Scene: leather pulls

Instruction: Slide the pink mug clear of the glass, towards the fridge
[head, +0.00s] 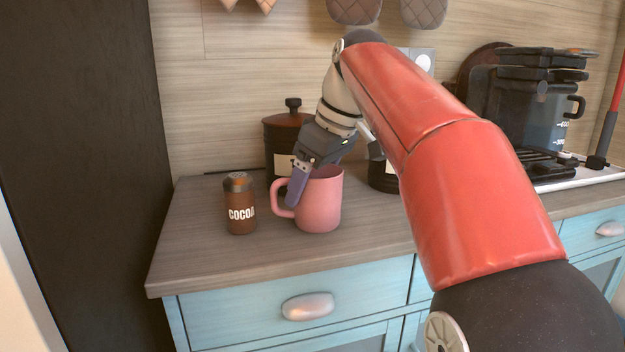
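The pink mug (321,208) stands upright on the wooden counter, its handle pointing left. My gripper (298,188) reaches down from the upper right to the mug's left rim. One purple-grey finger shows in front of the mug, just above the handle; the other finger is hidden, so I cannot tell whether it grips the mug or only touches it. I see no drinking glass; my arm covers the counter to the right of the mug. A tall dark panel (80,150) stands at the left; I cannot tell if it is the fridge.
A brown cocoa shaker (240,205) stands left of the mug, a small gap from the handle. A dark lidded canister (283,140) is behind the mug. Another dark canister (382,178) is partly behind my arm. Bare counter (195,225) lies left of the shaker.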

